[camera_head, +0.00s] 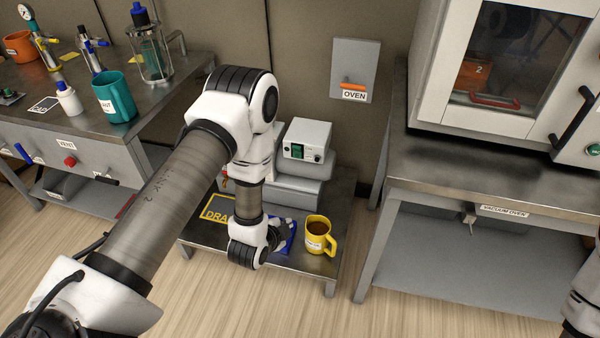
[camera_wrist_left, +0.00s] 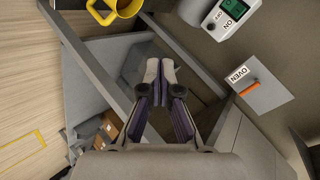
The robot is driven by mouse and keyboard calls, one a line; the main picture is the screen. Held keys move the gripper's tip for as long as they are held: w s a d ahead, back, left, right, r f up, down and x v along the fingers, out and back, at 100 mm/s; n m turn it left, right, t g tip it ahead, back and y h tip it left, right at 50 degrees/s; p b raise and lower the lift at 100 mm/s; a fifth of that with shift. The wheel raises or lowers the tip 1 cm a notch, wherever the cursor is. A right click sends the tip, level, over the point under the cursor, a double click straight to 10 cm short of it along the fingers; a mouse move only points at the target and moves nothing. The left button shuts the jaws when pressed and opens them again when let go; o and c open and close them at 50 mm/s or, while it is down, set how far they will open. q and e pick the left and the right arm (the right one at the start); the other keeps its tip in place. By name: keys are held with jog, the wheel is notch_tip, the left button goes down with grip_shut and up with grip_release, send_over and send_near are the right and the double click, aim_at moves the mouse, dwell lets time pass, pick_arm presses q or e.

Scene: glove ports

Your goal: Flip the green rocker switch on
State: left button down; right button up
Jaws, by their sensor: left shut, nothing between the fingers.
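The green rocker switch (camera_head: 297,151) is on the front of a small white box (camera_head: 308,133), which sits on a grey unit on the low table. Its rocker position is too small to tell. In the left wrist view the green switch (camera_wrist_left: 233,5) is at the top edge, cut off, with ON and OFF labels beside it. My left gripper (camera_wrist_left: 160,70) is shut and empty, apart from the switch. In the head view my left gripper (camera_head: 284,234) is low over the table front, below the box and left of the yellow mug. My right gripper is out of view.
The yellow mug (camera_head: 320,236) with dark liquid stands at the table's front. An OVEN wall plate (camera_head: 355,70) with an orange lever is behind, right of the box. A bench with an oven stands right; a cluttered bench (camera_head: 160,85) stands left.

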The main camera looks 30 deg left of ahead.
pick_arm(q)
jog(key=w+a+f+m+t+y+b, duration=0.1)
jog(key=w+a+f+t+b, duration=0.3)
jog(key=w+b, duration=0.4)
jog(key=w+a+f+m+t+y+b, duration=0.2)
jog(key=w+b, duration=0.6)
jog(key=b, duration=1)
jog(key=a+f+m+t, duration=0.1)
jog(key=a+f+t, duration=0.1)
jog(key=a+t, duration=0.1)
jog(key=shift+w+a+t+y+b, duration=0.15)
jog(key=shift+a+t+y+b, duration=0.15)
jog(key=shift+a+b, duration=0.1)
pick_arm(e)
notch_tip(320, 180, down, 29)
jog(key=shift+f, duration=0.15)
pick_arm(q)
jog(key=shift+f, duration=0.1)
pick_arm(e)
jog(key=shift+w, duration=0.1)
